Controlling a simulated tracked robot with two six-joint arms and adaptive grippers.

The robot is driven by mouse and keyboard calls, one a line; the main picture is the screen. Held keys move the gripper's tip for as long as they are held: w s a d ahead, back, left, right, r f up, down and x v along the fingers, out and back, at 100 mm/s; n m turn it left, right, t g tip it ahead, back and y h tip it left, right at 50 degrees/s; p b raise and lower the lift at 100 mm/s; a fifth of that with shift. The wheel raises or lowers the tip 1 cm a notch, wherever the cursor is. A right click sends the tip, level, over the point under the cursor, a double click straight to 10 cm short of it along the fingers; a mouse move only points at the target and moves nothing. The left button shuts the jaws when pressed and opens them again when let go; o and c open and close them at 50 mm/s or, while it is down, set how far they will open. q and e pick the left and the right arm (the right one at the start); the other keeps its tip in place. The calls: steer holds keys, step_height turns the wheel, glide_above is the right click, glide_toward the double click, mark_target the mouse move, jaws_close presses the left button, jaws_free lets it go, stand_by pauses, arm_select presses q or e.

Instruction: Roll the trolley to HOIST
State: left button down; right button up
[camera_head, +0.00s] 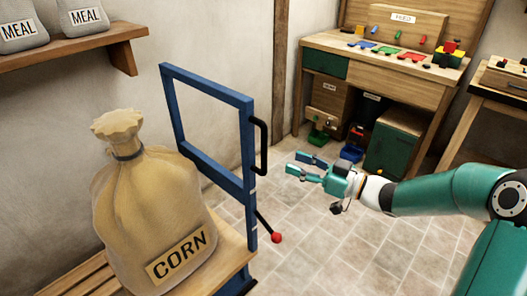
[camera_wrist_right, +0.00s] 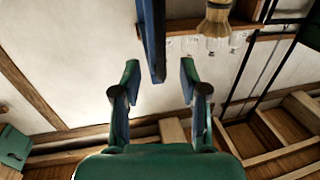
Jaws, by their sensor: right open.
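The trolley has a blue upright frame (camera_head: 208,88) with a black handle (camera_head: 262,146) on its right post. A lever with a red knob (camera_head: 277,237) sticks out low on that side. A tan sack marked CORN (camera_head: 155,215) stands on its wooden deck. My right gripper (camera_head: 293,162) is open and empty, to the right of the handle and apart from it in the head view. In the right wrist view, a blue post of the frame (camera_wrist_right: 152,38) shows beyond and between the open fingers (camera_wrist_right: 160,75). My left gripper is out of view. No HOIST sign shows.
A wooden workbench (camera_head: 400,65) with coloured trays stands at the back, with a green cabinet (camera_head: 390,150) below. A shelf (camera_head: 80,50) with MEAL sacks is at the upper left. Another table (camera_head: 500,90) is at right. Tiled floor (camera_head: 330,240) is clear right of the trolley.

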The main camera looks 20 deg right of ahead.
glide_above(264, 170)
steer(key=shift+w+d, duration=0.2)
steer(key=shift+w, duration=0.2)
jaws_close()
